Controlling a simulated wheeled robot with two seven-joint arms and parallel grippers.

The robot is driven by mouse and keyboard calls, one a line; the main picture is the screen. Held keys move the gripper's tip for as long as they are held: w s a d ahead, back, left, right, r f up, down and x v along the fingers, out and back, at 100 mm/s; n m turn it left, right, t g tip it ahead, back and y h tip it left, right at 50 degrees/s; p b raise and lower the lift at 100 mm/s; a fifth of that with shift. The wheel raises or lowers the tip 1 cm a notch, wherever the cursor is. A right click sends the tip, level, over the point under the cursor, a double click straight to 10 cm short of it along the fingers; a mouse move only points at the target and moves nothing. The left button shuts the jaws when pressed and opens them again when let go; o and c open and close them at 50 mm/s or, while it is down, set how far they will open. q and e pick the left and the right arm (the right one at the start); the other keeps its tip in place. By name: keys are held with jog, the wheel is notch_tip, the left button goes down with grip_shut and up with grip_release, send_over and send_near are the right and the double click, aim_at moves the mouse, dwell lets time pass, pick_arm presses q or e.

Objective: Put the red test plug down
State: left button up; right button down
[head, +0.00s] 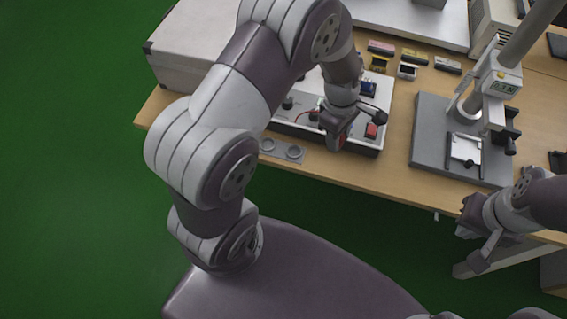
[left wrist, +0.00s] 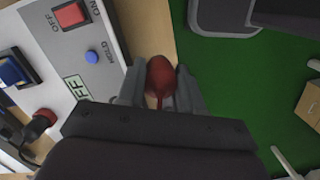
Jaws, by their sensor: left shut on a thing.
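The red test plug (left wrist: 160,76) is between the fingers of my left gripper (left wrist: 161,88) in the left wrist view, its rounded red body showing at the fingertips. The gripper is shut on it. In the head view my left gripper (head: 337,132) is over the front edge of the white tester box (head: 362,147), and the plug cannot be made out there. My right gripper (head: 470,228) is off the table's front edge at the right; its finger gap is unclear.
The tester panel carries a red switch (left wrist: 70,15), a blue button (left wrist: 92,57) and a blue switch (left wrist: 14,70). A grey strip with two round rings (head: 280,149) lies before the box. A force test stand (head: 432,145) stands to the right. Several small coloured boxes lie behind.

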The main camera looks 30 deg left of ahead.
pick_arm(q)
jog(key=a+f, duration=0.2)
jog(key=a, duration=0.1)
jog(key=s+a+f, duration=0.1)
jog(key=a+f, duration=0.1)
jog(key=a, duration=0.2)
jog(key=a+f, duration=0.2)
jog(key=a, duration=0.1)
jog(key=shift+s+a+f, duration=0.25)
jog(key=shift+a+f, duration=0.15)
jog(key=shift+w+f, duration=0.1)
jog(key=shift+f, duration=1.9)
jog(key=shift+f, duration=0.15)
jog(key=o, duration=0.8)
notch_tip(320, 180, up, 13)
jog(key=m, duration=0.1)
jog(key=s+d+r+m, duration=0.1)
jog(key=s+r+m, duration=0.1)
jog(key=m, duration=0.3)
jog(key=s+d+r+m+t+y, duration=0.1)
jog(key=s+d+r+m, duration=0.1)
jog(key=s+r+m, duration=0.1)
jog(key=s+d+r+m, duration=0.2)
jog(key=s+m, duration=0.1)
jog(key=m, duration=0.4)
jog(key=shift+s+d+r+t, duration=0.15)
jog(key=shift+s+t, duration=0.15)
jog(key=shift+s, duration=0.1)
